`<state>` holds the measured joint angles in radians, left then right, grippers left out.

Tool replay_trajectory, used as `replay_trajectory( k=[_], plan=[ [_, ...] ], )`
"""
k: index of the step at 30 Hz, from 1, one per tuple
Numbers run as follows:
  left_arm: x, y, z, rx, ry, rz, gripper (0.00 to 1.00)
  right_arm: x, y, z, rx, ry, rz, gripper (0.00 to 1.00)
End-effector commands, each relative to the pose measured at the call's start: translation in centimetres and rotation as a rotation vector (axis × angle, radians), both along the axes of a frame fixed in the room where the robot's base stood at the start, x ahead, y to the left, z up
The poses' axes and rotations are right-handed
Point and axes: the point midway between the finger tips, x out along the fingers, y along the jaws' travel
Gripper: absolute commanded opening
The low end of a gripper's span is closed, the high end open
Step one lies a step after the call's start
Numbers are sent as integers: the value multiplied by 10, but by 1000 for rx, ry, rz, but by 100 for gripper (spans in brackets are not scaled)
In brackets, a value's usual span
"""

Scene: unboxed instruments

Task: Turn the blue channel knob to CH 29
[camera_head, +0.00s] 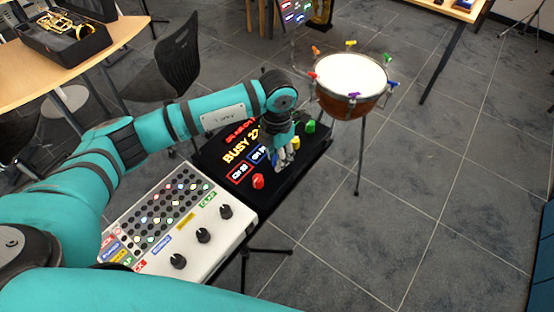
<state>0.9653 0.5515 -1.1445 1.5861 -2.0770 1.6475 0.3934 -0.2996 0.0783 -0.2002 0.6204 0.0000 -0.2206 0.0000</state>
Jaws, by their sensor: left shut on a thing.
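A black panel (236,191) with a lit display stands in the middle of the head view. The display (240,149) shows orange text that looks like "BUSY 22", with smaller lit boxes below it; the channel number is too small or covered to read surely. My left gripper (281,160) reaches down onto the panel's right side, between a red knob (258,181) and a yellow knob (295,142). It is shut on the blue knob, which its fingers mostly hide. My right gripper does not show.
A green knob (310,126) lies beyond the yellow one. A white control box (222,235) with three black knobs adjoins the panel in front. A copper drum (350,103) with coloured pegs stands behind right. The floor on the right is clear.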

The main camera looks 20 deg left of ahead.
Motion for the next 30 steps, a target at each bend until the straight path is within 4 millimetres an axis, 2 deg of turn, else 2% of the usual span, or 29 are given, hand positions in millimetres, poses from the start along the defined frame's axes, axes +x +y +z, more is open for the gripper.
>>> replay_trajectory(
  k=[18, 19, 24, 30],
  plan=[
    [1, 0, 2, -2, -3, -48, 0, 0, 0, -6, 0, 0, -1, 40],
    [1, 0, 2, -2, -3, -48, 27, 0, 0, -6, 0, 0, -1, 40],
    [1, 0, 1, -2, -3, -48, 49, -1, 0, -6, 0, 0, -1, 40],
    [0, 0, 1, -1, -1, -48, 49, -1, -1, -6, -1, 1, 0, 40]
  ],
)
